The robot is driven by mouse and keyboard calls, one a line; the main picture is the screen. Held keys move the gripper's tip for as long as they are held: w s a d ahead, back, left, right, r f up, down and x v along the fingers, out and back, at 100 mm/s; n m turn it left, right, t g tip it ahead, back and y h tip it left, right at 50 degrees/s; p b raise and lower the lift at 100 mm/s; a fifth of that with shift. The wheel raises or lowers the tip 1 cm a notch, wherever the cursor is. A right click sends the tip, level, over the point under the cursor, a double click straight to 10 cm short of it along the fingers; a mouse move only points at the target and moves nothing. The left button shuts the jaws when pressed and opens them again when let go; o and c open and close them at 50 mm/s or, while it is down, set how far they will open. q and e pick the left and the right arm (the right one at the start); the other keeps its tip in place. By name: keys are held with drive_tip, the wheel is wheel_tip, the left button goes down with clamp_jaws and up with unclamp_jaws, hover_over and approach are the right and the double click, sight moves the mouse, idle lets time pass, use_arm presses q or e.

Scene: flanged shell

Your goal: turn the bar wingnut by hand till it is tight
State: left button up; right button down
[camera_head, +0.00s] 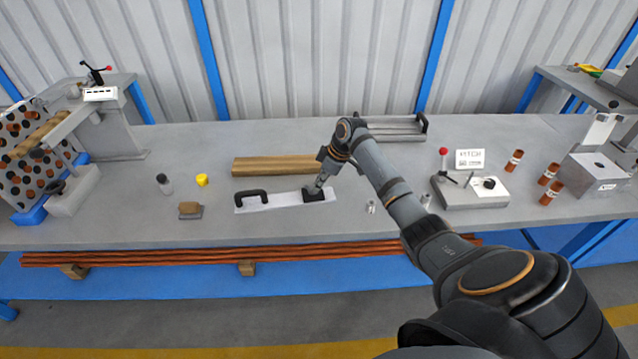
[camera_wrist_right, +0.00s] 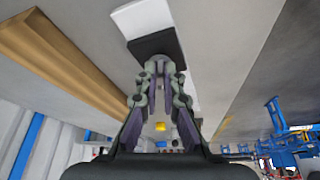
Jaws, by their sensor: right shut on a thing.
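My right gripper (camera_head: 318,188) reaches down over the bench onto a white strip (camera_head: 275,201) that lies flat. It is shut on a black block (camera_head: 314,196) at the strip's right end. In the right wrist view the fingertips (camera_wrist_right: 160,66) close together at the edge of this black block (camera_wrist_right: 156,44); the exact contact is partly hidden by the fingers. A black arched handle (camera_head: 251,197) stands on the strip's left end. I cannot make out a bar wingnut in either view. My left gripper is not in view.
A wooden beam (camera_head: 285,165) lies just behind the strip. A fixture with a red-knobbed lever (camera_head: 470,192) stands to the right, with small metal parts (camera_head: 370,207) nearby. A yellow piece (camera_head: 202,180) is at left. The bench front (camera_head: 300,228) is clear.

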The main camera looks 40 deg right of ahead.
drive_tip(key=shift+r+p, duration=0.1)
drive_tip(key=shift+p, duration=0.5)
drive_tip(key=m+p, duration=0.1)
drive_tip(key=p, duration=0.1)
drive_tip(key=m+h+p, duration=0.1)
drive_tip(key=p, duration=0.1)
drive_tip(key=m+p, duration=0.2)
drive_tip(key=shift+s+a+r+t+p, duration=0.15)
drive_tip(key=shift+s+a+t+p, duration=0.1)
drive_tip(key=shift+a+t+p, duration=0.1)
drive_tip(key=shift+a+f+m+h+p, duration=0.1)
drive_tip(key=shift+f+m+h+p, duration=0.15)
drive_tip(key=shift+m+h+p, duration=0.65)
drive_tip(key=shift+y+p, duration=0.3)
drive_tip(key=c, duration=1.5)
unclamp_jaws()
